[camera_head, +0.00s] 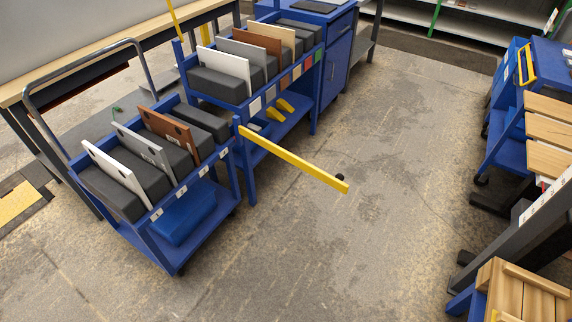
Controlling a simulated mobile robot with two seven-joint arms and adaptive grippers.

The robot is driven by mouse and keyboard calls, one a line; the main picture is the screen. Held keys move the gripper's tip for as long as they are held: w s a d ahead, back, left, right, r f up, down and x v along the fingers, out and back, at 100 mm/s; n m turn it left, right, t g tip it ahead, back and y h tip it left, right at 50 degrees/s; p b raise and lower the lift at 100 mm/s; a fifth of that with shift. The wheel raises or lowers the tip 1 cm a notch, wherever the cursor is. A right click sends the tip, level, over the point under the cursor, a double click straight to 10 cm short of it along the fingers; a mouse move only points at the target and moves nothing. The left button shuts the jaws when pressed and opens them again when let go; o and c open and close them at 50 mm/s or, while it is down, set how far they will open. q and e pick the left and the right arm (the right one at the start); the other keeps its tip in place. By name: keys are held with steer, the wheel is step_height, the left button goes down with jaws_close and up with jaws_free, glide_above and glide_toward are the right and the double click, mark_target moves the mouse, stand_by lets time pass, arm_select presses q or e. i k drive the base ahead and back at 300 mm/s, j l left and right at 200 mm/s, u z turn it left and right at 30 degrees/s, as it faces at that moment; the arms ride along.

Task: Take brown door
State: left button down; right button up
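A brown board (165,129) with dark round spots stands in the front blue cart (213,158), between dark grey blocks. A second brown board (257,42) stands in the rear blue cart (309,68), between a grey board (240,53) and a beige board (284,37). Both brown boards have their lower parts hidden by the blocks. I cannot tell which of them is the brown door. Neither of my grippers shows in the head view.
The front cart also holds a white board (113,166) and a grey board (143,149). A yellow bar (295,161) sticks out from the carts over the floor. The middle floor (380,200) is clear. Wooden boards (548,131) and a wooden crate (528,292) stand at right.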

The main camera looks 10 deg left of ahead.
mark_target(179, 134)
steer(key=k+u, duration=0.1)
steer(key=u, duration=0.25)
steer(key=k+u, duration=0.15)
steer(key=u, duration=0.2)
steer(key=k+j+u, duration=0.1)
steer(key=u, duration=0.25)
steer(key=l+u, duration=0.1)
steer(key=u, duration=0.3)
steer(key=i+l+u, duration=0.1)
steer(key=u, duration=0.3)
steer(key=l+u, duration=0.25)
steer(key=u, duration=0.2)
steer(key=l+u, duration=0.15)
steer(key=u, duration=0.25)
steer(key=l, duration=0.85)
steer(key=k+l, duration=0.15)
steer(key=l, duration=1.5)
steer(key=k+l, duration=0.15)
steer(key=l, duration=1.5)
steer(key=k, duration=0.05)
